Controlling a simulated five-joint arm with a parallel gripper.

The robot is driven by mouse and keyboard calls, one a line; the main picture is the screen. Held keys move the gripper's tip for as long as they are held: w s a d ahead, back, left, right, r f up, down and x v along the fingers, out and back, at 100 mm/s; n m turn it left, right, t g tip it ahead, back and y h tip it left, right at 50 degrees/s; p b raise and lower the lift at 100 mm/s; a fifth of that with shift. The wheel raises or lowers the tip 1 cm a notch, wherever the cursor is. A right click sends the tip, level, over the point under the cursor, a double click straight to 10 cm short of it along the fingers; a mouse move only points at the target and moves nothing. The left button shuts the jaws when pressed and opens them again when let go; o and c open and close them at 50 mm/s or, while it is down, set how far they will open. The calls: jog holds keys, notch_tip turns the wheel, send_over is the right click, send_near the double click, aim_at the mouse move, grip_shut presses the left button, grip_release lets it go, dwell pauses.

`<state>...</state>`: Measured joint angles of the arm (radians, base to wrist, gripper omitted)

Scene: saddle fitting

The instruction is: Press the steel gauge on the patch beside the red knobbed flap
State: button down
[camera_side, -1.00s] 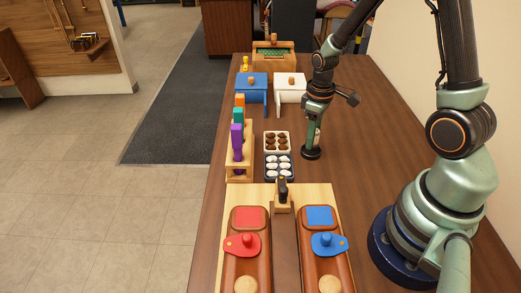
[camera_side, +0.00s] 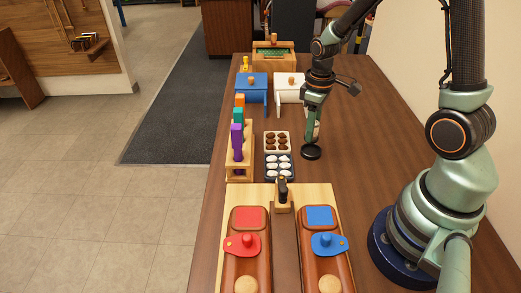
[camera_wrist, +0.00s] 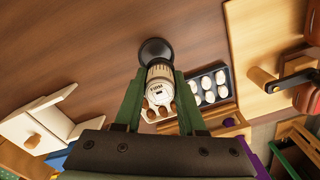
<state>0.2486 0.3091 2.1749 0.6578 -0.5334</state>
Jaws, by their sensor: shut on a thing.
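My gripper (camera_side: 316,112) is shut on the steel gauge (camera_side: 316,131), over the right part of the table. In the wrist view my gripper's green fingers (camera_wrist: 160,100) flank the gauge (camera_wrist: 159,74), whose round end face reads what looks like "FIRM". Its wide black foot (camera_wrist: 155,51) points down; I cannot tell whether it touches the table. The red knobbed flap (camera_side: 241,245) lies on the left brown saddle-like block, just in front of a square red patch (camera_side: 247,217). The blue knobbed flap (camera_side: 328,244) lies on the right block, in front of a blue patch (camera_side: 319,215).
A black-handled tool stands in a wooden holder (camera_side: 283,208) between the blocks' far ends. Trays of brown (camera_side: 277,141) and white (camera_side: 278,166) egg-like pieces lie left of the gauge. A rack (camera_side: 240,165) holds coloured blocks. Blue and white boxes stand behind.

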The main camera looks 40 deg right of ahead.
jog(key=a+r+n, duration=0.3)
jog(key=a+n, duration=0.2)
jog(key=a, duration=0.9)
notch_tip(320, 180, up, 3)
jog(key=n, duration=0.6)
send_over(250, 215)
jog(key=shift+w+f, duration=0.15)
jog(key=shift+w, duration=0.1)
jog(key=shift+s+a+f, duration=0.1)
jog(key=shift+s+a, duration=0.05)
jog(key=shift+s, duration=0.05)
jog(key=shift+f, duration=1.25)
jog(key=shift+f, duration=1.05)
jog(key=shift+c, duration=2.1)
grip_release()
jog(key=shift+f, duration=0.1)
jog(key=shift+s, duration=0.1)
